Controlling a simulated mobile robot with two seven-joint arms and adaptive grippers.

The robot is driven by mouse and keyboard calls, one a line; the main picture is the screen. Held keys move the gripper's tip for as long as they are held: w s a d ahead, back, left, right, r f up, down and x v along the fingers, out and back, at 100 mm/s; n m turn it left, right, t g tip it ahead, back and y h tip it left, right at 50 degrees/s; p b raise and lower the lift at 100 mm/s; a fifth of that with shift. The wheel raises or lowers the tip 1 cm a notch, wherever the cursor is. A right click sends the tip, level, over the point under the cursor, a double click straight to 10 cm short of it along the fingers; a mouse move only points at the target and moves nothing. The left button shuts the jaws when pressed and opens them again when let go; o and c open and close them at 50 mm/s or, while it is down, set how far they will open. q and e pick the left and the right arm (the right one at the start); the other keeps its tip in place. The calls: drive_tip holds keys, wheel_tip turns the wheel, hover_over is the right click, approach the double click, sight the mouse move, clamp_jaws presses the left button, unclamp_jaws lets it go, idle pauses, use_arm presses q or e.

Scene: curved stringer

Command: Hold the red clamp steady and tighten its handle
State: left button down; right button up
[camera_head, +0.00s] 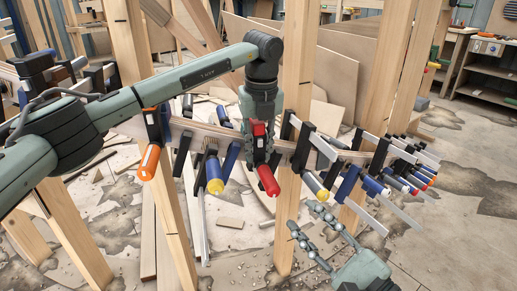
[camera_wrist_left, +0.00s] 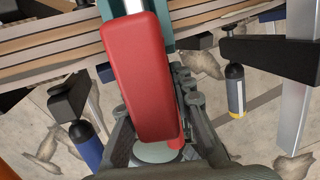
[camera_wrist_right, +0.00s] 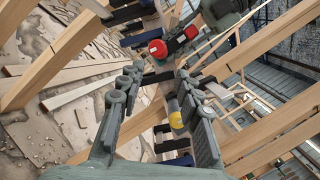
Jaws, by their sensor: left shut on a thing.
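The red clamp (camera_head: 259,129) sits on the curved wooden stringer, with its red handle (camera_head: 268,180) hanging below and tilted toward me. My left gripper (camera_head: 260,140) comes down from above and is shut on the red clamp. In the left wrist view the clamp's red body (camera_wrist_left: 140,75) fills the middle between the fingers. My right gripper (camera_head: 310,235) is open and empty, below and to the right of the red handle, apart from it. In the right wrist view the red handle (camera_wrist_right: 158,49) shows beyond the open fingers (camera_wrist_right: 160,95).
An orange-handled clamp (camera_head: 149,161) and a yellow-tipped blue handle (camera_head: 214,172) hang left of the red clamp. A black clamp with a yellow-tipped handle (camera_head: 315,185) hangs close on the right. Several more clamps line the stringer further right. Wooden posts (camera_head: 297,75) stand around it.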

sight(265, 174)
drive_tip(key=shift+o, duration=1.3)
drive_tip(key=shift+a+r+m+t, duration=0.1)
drive_tip(key=shift+r+m+t, duration=0.2)
drive_tip(key=shift+m, duration=0.1)
drive_tip(key=a+m+h, duration=0.1)
drive_tip(key=m+h, duration=0.1)
drive_tip(key=m, duration=0.2)
drive_tip(key=a+r+m+h, duration=0.1)
drive_tip(key=m+h, duration=0.1)
drive_tip(key=m, duration=0.3)
drive_tip(key=w+a+m+h, duration=0.1)
drive_tip(key=a+m+h, duration=0.1)
drive_tip(key=m, duration=0.2)
drive_tip(key=shift+w+r+t+h, duration=0.1)
drive_tip(key=shift+r+t+h, duration=0.2)
drive_tip(key=shift+r+t, duration=0.1)
drive_tip(key=shift+a+f+m, duration=0.2)
drive_tip(key=shift+m, duration=0.3)
drive_tip(key=shift+w+a, duration=0.15)
drive_tip(key=shift+w, duration=0.1)
drive_tip(key=x, duration=1.1)
drive_tip(key=shift+w+f, duration=0.15)
drive_tip(key=shift+f, duration=0.1)
drive_tip(key=shift+c, duration=0.6)
clamp_jaws()
